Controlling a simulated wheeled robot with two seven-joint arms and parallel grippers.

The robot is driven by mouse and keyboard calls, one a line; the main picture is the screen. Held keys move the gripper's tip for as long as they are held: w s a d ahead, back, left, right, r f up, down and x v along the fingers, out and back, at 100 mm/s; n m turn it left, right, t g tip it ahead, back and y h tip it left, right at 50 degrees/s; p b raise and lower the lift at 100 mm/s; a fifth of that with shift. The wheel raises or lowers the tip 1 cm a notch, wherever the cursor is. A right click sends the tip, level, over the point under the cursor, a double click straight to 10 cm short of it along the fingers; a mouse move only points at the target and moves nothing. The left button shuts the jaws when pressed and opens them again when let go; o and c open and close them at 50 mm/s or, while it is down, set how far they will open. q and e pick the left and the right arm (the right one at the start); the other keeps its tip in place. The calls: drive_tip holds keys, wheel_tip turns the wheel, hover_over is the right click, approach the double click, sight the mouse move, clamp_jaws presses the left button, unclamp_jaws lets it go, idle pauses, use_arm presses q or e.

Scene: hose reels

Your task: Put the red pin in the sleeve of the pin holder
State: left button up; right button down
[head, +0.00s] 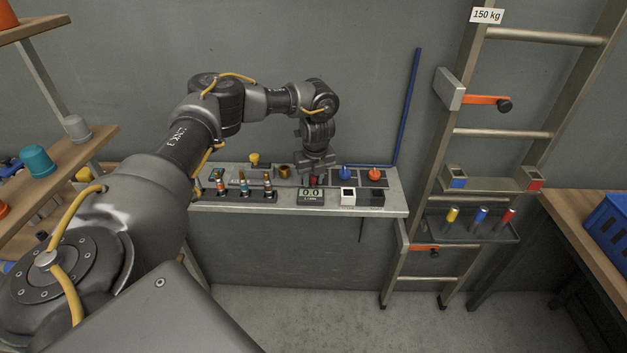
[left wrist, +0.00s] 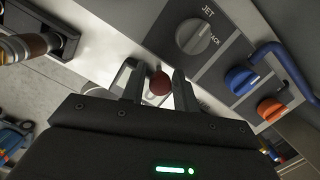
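A red cylinder (head: 508,216), which looks like the red pin, stands in a dark tray on the ladder at the right, beside a blue and a yellow one. Above it are a red-marked square sleeve (head: 535,180) and a blue-marked one (head: 456,178); I cannot tell which thing is the pin holder. My left gripper (head: 316,176) points down over the bench. Contact cannot be told. My right gripper is not in view.
The bench (head: 225,207) carries a counter display (head: 310,197), a white box (head: 348,196), a dark box, and blue and orange knobs (head: 374,175). Several connectors stand at its left. Wooden shelves (head: 95,143) are at the left, a blue crate (head: 609,229) at the right.

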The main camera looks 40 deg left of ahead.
use_arm(q)
clamp_jaws()
drive_tip(key=shift+r, duration=0.1)
drive_tip(key=shift+r+b, duration=0.4)
drive_tip(key=shift+b, duration=0.05)
drive_tip(key=r, duration=0.3)
drive_tip(key=shift+d+r, duration=0.1)
drive_tip(key=shift+d, duration=0.15)
drive_tip(key=s+d+r+b, duration=0.1)
drive_tip(key=s+d+r, duration=0.7)
drive_tip(key=d, duration=0.3)
drive_tip(key=shift+r, duration=0.45)
